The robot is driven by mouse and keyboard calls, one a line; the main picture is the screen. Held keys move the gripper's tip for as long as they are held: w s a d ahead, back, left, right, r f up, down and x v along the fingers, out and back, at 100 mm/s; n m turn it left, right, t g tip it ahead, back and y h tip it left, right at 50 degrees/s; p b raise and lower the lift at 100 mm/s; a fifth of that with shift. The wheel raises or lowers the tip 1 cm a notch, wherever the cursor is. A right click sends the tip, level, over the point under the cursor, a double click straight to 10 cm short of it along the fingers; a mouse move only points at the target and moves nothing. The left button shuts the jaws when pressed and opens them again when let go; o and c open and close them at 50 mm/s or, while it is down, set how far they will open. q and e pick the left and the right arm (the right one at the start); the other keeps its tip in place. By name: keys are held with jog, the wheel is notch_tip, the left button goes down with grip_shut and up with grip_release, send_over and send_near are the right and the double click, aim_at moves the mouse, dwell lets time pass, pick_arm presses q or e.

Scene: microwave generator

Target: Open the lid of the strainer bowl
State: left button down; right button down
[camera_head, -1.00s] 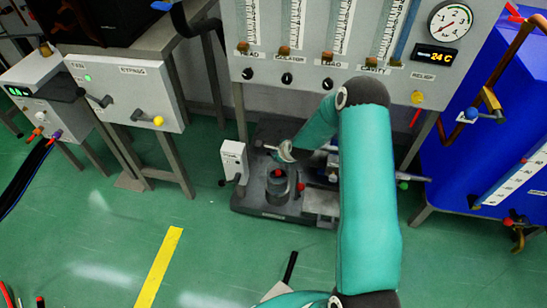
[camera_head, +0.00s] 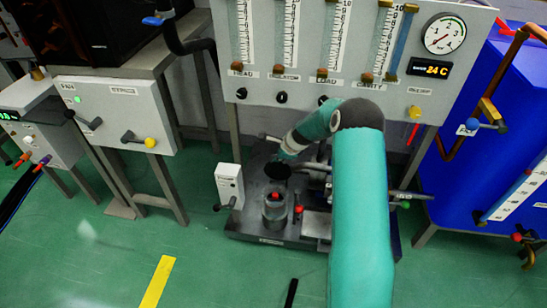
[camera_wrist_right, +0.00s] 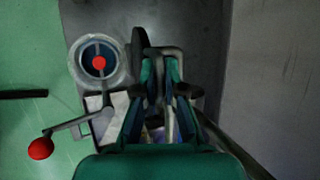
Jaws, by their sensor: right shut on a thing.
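The strainer bowl (camera_head: 275,208) is a grey cylinder on the dark base unit below the gauge panel, with a red knob inside. In the right wrist view the bowl (camera_wrist_right: 77,66) is seen from above, its round mouth uncovered. The lid (camera_head: 277,170) is a dark disc raised at the bowl's far side. In the wrist view the lid (camera_wrist_right: 138,48) stands nearly edge-on beside the mouth. My right gripper (camera_head: 287,154) is at the lid, partly hidden by my arm. In the wrist view its fingers (camera_wrist_right: 161,70) are closed on the lid's handle. My left gripper is not in view.
A white box (camera_head: 229,186) stands left of the bowl. A lever with a red ball (camera_wrist_right: 41,148) extends beside the bowl in the wrist view. The gauge panel (camera_head: 300,95) rises behind, and a blue tank (camera_head: 470,180) stands right. Green floor in front is mostly clear.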

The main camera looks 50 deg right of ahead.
jog(key=shift+w+a+r, duration=0.1)
jog(key=shift+w+r, duration=0.05)
jog(key=shift+w, duration=0.25)
jog(key=c, duration=1.2)
grip_release()
jog(key=shift+a, duration=0.1)
jog(key=shift+c, duration=0.2)
jog(key=v, duration=1.2)
jog(key=shift+s+d, duration=0.25)
jog(key=shift+d, duration=0.05)
